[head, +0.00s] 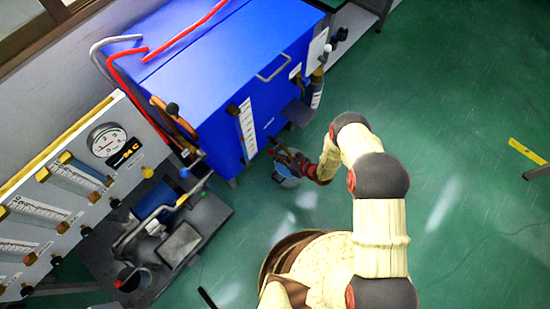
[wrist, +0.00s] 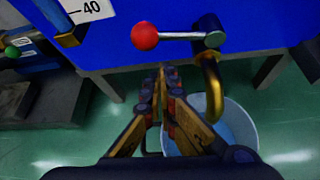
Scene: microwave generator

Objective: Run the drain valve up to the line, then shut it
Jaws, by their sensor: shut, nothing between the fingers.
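In the wrist view the drain valve has a silver lever (wrist: 180,36) with a red ball knob (wrist: 145,35), lying sideways, knob to the left. Its brass spout (wrist: 210,80) bends down over a pale bucket (wrist: 240,125). The bucket also shows on the floor in the head view (head: 287,181); its inside looks bluish, and I cannot make out a level or a line in it. My gripper (wrist: 168,72) is shut and empty, its tips just below the lever, apart from the knob. In the head view my gripper (head: 282,148) is at the blue cabinet's front, hiding the valve.
The blue cabinet (head: 235,60) bears a white scale (head: 247,128); its "40" mark shows in the wrist view (wrist: 90,8). A gauge panel (head: 107,140) and a pump-like unit (head: 155,200) stand at left.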

